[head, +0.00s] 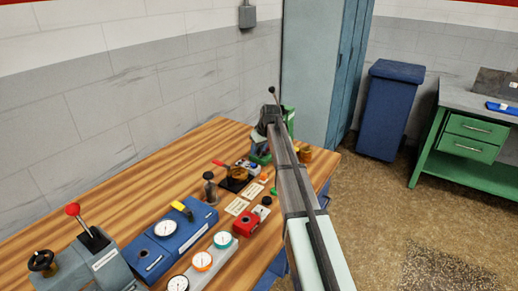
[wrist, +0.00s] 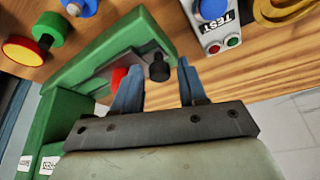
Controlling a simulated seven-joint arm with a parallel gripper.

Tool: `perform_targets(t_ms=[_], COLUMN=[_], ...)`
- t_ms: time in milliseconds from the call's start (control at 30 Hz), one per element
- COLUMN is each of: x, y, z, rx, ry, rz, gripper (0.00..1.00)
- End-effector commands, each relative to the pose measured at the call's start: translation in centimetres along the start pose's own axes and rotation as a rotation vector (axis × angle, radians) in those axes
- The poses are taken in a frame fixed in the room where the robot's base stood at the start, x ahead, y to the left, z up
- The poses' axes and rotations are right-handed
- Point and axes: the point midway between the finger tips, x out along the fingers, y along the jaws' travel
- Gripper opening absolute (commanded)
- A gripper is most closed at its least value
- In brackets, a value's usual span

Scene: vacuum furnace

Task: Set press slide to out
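The green press (wrist: 105,55) fills the left and middle of the wrist view. A grey plate (wrist: 108,65) lies on it, with a red part (wrist: 119,76) and a black knob (wrist: 159,70) at its right end. My gripper (wrist: 160,66) is open, its two blue fingers apart. The black knob shows between the fingertips; I cannot tell whether they touch it. In the head view the green press (head: 289,115) is at the far end of the bench, mostly hidden behind my arm, and the fingers cannot be made out.
The wooden bench (head: 130,170) carries a red-handled lever (head: 72,210), a blue gauge box (head: 175,235) and a red box (head: 245,222). A box marked TEST (wrist: 212,25) is near the press in the wrist view. A blue bin (head: 392,110) and green workbench (head: 470,140) stand right.

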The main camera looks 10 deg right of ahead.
Motion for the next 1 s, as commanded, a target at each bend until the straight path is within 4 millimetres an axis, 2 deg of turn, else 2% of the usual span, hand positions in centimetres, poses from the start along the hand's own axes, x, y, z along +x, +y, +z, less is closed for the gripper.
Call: perform_targets(t_ms=[67, 400, 800, 1000], x=[0.0, 0.0, 0.0, -0.4], y=[0.0, 0.0, -0.1, -2.5], z=[0.0, 0.0, 0.1, 1.1], rx=[0.0, 0.0, 0.0, -0.001], ry=[0.0, 0.0, 0.0, 0.0], rz=[0.0, 0.0, 0.0, -0.001], gripper=[0.34, 0.01, 0.0, 0.0])
